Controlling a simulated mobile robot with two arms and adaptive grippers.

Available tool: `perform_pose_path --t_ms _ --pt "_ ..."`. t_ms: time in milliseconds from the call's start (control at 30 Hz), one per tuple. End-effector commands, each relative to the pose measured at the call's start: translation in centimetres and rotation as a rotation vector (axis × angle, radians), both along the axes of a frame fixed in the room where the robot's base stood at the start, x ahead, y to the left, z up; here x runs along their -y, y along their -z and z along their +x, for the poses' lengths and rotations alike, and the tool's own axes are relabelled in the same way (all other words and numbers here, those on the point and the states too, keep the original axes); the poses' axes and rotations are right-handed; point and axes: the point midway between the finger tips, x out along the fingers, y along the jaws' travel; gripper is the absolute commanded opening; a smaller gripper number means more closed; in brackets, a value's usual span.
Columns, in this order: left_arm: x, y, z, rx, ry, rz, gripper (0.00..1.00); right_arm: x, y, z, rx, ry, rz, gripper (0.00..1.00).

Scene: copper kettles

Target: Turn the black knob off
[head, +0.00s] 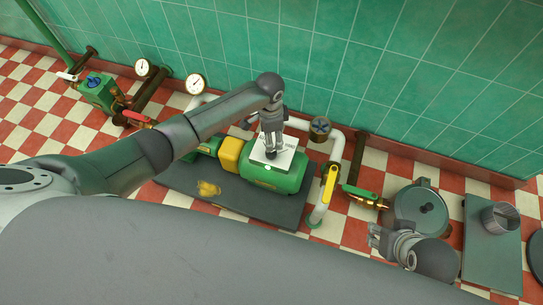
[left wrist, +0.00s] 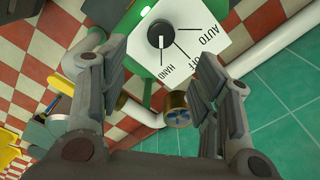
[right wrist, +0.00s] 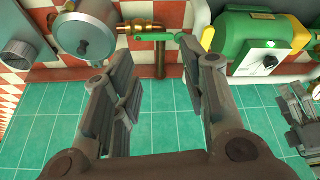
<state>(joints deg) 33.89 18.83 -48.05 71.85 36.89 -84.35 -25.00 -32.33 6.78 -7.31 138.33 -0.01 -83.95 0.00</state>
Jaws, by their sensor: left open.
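The black knob (left wrist: 160,35) sits on a white panel (left wrist: 185,25) marked HAND, OFF and AUTO. Its white mark points toward the line at HAND. The panel also shows in the head view (head: 283,160), on top of a green machine (head: 285,178); there the gripper hides the knob. My left gripper (head: 270,150) is above the panel, fingers pointing down. In the left wrist view it is open and empty, with the knob ahead between its fingers, apart from them. My right gripper (right wrist: 160,95) is open and empty, low at the right in the head view.
A green light (left wrist: 145,11) glows beside the knob. A white pipe with a yellow-handled valve (head: 329,185) stands right of the machine. A lidded metal pot (head: 420,212) is farther right. Gauges (head: 195,84) and other valves line the green tiled wall.

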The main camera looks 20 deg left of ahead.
Motion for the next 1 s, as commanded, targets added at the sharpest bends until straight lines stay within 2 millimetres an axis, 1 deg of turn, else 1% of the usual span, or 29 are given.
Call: perform_pose_path --t_ms 133,267,367,567,800,1000 --pt "0.0 -0.3 0.1 -0.011 0.037 0.016 0.58 0.0 -0.9 -0.3 0.017 0.000 0.002 0.40" --pt "0.0 0.0 0.1 -0.015 0.041 0.017 0.58 -0.2 -1.3 0.6 0.060 -0.003 0.011 0.40" --pt "0.1 0.8 0.1 -0.014 0.040 0.016 0.58 -0.7 -1.6 2.1 0.126 -0.008 0.025 0.40" --pt "0.0 2.7 0.1 -0.013 0.039 0.016 0.58 -1.9 -3.0 5.6 0.300 -0.023 0.062 0.40" --pt "0.0 4.9 0.1 -0.013 0.039 0.016 0.58 -3.2 -5.6 9.2 0.511 -0.038 0.108 0.40" --pt "0.1 6.6 0.1 -0.013 0.039 0.016 0.58 -4.2 -8.2 11.6 0.686 -0.050 0.149 0.40"
